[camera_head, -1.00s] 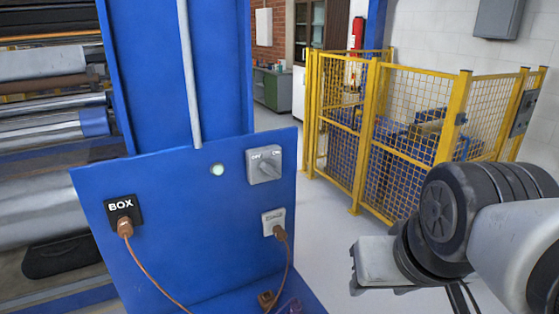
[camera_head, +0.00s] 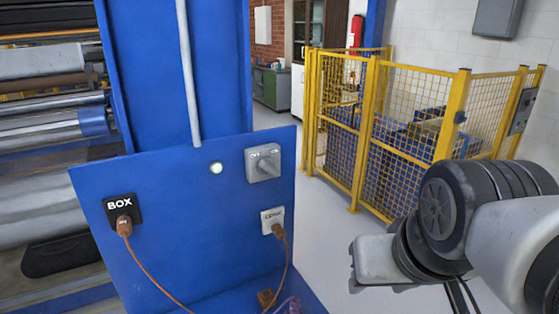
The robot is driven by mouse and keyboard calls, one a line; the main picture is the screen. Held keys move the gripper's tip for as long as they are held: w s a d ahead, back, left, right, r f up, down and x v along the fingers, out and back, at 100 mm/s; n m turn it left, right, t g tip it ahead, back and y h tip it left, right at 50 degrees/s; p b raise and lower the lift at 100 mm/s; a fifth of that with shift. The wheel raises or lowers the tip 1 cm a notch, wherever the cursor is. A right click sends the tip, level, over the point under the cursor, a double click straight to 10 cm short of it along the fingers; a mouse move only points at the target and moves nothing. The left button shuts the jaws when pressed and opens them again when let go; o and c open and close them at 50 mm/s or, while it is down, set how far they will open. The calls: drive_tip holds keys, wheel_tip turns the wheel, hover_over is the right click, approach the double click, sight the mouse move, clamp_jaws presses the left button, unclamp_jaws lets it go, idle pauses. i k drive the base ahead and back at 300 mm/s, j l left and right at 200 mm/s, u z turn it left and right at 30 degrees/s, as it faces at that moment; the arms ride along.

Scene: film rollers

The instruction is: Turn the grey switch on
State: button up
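The grey switch (camera_head: 263,163) is mounted at the upper right of a tilted blue panel (camera_head: 180,225). It has a square grey plate with small labels along its top, blurred now, and a protruding grey knob. I cannot tell for certain which label the knob points to. My gripper (camera_head: 353,271) is at the end of my arm in the lower right, to the right of and below the switch and clear of the panel. Its fingers barely show, so I cannot tell whether it is open or shut. Nothing is seen touching the switch.
A pale round lamp (camera_head: 216,168) is left of the switch. A black BOX socket (camera_head: 122,207) and a white socket (camera_head: 272,219) hold brown plugs with hanging cables. Rollers (camera_head: 45,130) stand at left; a yellow mesh fence (camera_head: 400,130) stands behind. Floor shows between panel and arm.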

sight(267, 166)
drive_tip(key=k+l+u, duration=0.3)
drive_tip(key=l+u, duration=0.15)
drive_tip(key=k+l+u, duration=0.35)
drive_tip(key=u, duration=0.15)
drive_tip(key=l, duration=0.15)
